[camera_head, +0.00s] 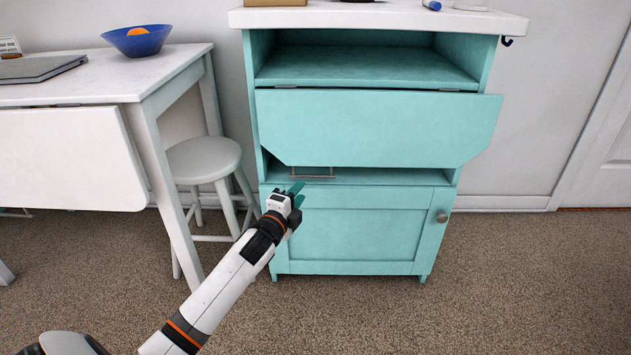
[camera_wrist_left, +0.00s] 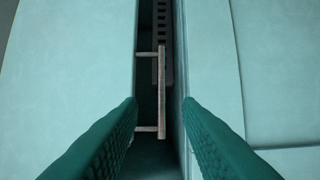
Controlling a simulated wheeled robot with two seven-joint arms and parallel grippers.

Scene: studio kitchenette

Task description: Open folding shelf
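The folding shelf (camera_head: 380,125) is a teal panel with cut lower corners, hanging down across the front of the teal cabinet below two hinges. A thin metal bar handle (camera_head: 313,176) shows at its lower left edge. My left gripper (camera_head: 297,190) is in front of the cabinet, just below and left of the handle. In the left wrist view, its two green fingers (camera_wrist_left: 158,115) are open and wide apart. The handle (camera_wrist_left: 161,90) stands between them, joined by two posts to the shelf panel (camera_wrist_left: 70,80) on the left. My right gripper is not in view.
The cabinet's lower door (camera_head: 355,225) with a round knob (camera_head: 442,217) is shut. An open compartment (camera_head: 360,65) lies above the shelf. A white stool (camera_head: 203,160) and table (camera_head: 140,85) stand close on the left. The carpet in front is clear.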

